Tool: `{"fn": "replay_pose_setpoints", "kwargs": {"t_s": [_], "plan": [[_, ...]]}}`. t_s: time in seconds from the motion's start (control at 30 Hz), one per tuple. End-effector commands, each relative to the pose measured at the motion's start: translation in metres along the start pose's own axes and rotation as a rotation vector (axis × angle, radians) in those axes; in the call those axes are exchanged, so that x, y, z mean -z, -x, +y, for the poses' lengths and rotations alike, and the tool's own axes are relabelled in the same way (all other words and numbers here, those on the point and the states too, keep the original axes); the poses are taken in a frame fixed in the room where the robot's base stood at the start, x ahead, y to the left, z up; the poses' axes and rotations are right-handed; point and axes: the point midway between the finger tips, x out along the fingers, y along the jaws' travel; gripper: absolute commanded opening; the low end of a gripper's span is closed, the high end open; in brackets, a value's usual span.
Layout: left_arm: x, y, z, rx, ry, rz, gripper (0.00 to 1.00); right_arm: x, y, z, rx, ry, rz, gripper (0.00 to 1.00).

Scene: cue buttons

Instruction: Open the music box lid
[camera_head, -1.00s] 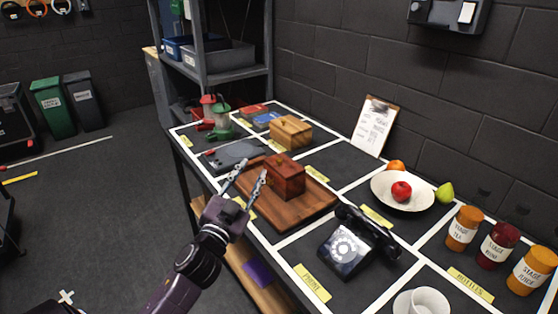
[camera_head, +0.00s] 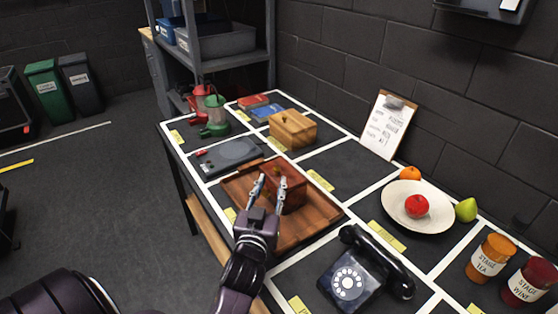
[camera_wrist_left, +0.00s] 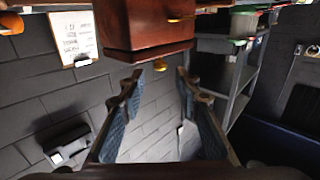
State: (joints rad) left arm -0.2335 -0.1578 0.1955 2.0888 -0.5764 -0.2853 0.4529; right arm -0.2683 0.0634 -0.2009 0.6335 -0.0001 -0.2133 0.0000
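The reddish-brown wooden box, which I take as the music box (camera_head: 296,190), sits on a brown wooden board (camera_head: 322,217), and its lid looks shut. In the left wrist view the box (camera_wrist_left: 120,25) shows at the top, with a small brass knob (camera_wrist_left: 160,65) at its edge. A second brass piece (camera_wrist_left: 181,18) shows on a side face. My left gripper (camera_head: 272,181) is open and empty at the near side of the box. In the left wrist view its fingertips (camera_wrist_left: 159,77) stand apart on either side of the brass knob; contact cannot be told. My right gripper is out of view.
A lighter wooden box (camera_head: 292,130) stands behind. A flat grey device (camera_head: 227,155) lies at the left, and a black telephone (camera_head: 352,280) at the front right. A plate (camera_head: 397,205) with an apple is farther right. Bare table lies right of the lighter box.

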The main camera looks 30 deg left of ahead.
Motion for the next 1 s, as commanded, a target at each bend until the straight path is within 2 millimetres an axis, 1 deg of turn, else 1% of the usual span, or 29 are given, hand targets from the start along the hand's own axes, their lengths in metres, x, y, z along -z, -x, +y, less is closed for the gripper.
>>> {"fn": "replay_pose_setpoints", "kwargs": {"t_s": [0.03,0.2,0.3,0.37,0.43,0.6,0.67,0.73,0.87,1.0], "plan": [[0.001,-0.006,0.000,0.000,-0.002,0.001,0.31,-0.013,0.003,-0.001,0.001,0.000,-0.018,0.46],[0.003,-0.032,0.000,0.000,-0.003,0.003,0.31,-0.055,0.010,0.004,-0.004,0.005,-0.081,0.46],[0.003,-0.047,-0.001,0.000,-0.004,0.002,0.31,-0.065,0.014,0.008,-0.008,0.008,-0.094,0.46],[0.002,-0.055,-0.001,0.000,-0.003,0.002,0.31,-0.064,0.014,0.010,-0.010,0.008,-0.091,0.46],[0.002,-0.062,0.000,0.000,-0.002,0.001,0.31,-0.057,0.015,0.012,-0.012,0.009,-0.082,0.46],[0.001,-0.072,-0.001,0.000,-0.003,0.000,0.31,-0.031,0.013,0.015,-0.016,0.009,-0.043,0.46],[0.001,-0.073,-0.001,0.001,-0.002,0.000,0.31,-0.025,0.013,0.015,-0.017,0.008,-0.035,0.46],[0.000,-0.073,-0.001,0.000,-0.002,0.000,0.31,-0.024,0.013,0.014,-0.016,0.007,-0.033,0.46],[0.000,-0.073,-0.001,0.000,-0.002,0.000,0.31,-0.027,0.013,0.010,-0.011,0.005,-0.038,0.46],[0.000,-0.073,-0.001,0.000,-0.002,0.000,0.16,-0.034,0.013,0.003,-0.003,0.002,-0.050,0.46]]}}
